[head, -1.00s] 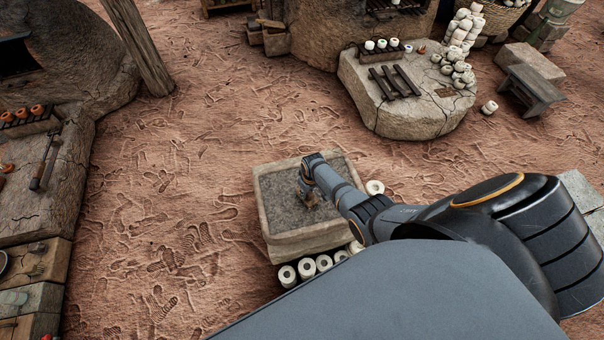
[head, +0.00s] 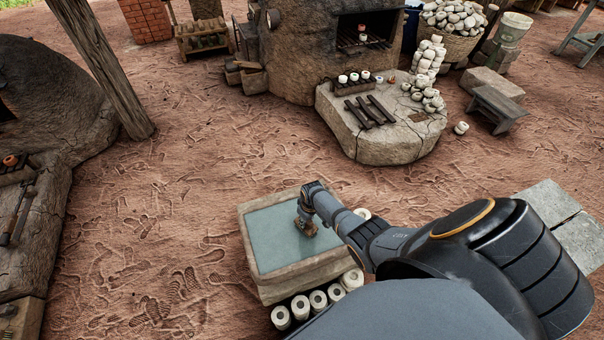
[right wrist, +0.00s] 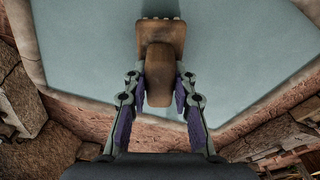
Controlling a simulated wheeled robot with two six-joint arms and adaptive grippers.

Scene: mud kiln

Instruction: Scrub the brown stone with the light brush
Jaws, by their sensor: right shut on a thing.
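My right gripper (head: 306,226) is over the stone-walled basin (head: 283,282), which holds a smooth, pale blue-grey surface. In the right wrist view the right gripper (right wrist: 160,80) is shut on a brown wooden brush (right wrist: 158,56); its ridged end, perhaps bristles, points to the top of the picture. I cannot tell whether the brush touches the basin's surface. I cannot tell which thing is the brown stone. My left gripper is in neither view.
Several white rings (head: 318,299) lie along the basin's front. A stone slab (head: 392,143) with dark bars and small pots stands behind, before a mud kiln (head: 318,50). A wooden post (head: 100,70) stands at the left. Open trodden earth lies left of the basin.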

